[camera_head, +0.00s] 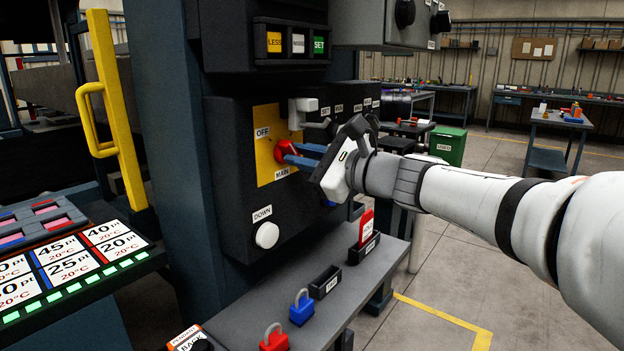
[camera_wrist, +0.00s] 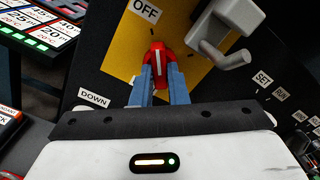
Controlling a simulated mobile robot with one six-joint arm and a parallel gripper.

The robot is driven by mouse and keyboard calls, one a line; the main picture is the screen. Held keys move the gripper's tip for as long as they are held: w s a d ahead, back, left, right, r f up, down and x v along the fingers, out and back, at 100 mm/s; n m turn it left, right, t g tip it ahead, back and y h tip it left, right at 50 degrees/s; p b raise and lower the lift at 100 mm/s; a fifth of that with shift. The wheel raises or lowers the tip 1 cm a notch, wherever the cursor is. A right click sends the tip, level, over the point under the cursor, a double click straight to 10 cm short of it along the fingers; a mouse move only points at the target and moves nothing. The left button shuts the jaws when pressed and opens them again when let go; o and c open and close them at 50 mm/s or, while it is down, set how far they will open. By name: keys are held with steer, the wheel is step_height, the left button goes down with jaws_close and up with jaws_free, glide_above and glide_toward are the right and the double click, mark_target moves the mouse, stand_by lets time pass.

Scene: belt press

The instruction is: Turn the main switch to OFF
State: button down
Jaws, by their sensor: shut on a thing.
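The main switch is a red handle (camera_head: 285,150) on a yellow plate (camera_head: 264,121) on the dark control panel. An OFF label (camera_head: 262,133) is at the plate's upper left and a MAIN label (camera_head: 282,174) is below the handle. My gripper (camera_head: 295,153) comes from the right, its blue fingers shut on the red handle. In the wrist view the handle (camera_wrist: 158,60) sits between the fingertips (camera_wrist: 158,80). Its white stripe points up, roughly toward the OFF label (camera_wrist: 145,10). The fingers hide part of the handle, and I see no ON label.
A grey hasp-like fitting (camera_head: 301,111) juts out just above right of the switch. A white DOWN button (camera_head: 267,235) is below. A shelf (camera_head: 245,312) holds a blue padlock (camera_head: 301,309), a red padlock (camera_head: 274,340) and a red tag (camera_head: 366,226). Open floor is at right.

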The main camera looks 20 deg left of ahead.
steer(key=shift+s+a+f+n+b, duration=0.1)
steer(key=shift+s+n+b, duration=0.05)
steer(key=shift+n+b, duration=0.65)
steer(key=c, duration=1.6)
jaws_free()
steer(key=shift+s+a, duration=0.1)
steer(key=shift+a, duration=0.05)
steer(key=shift+o, duration=0.8)
steer(key=v, duration=0.8)
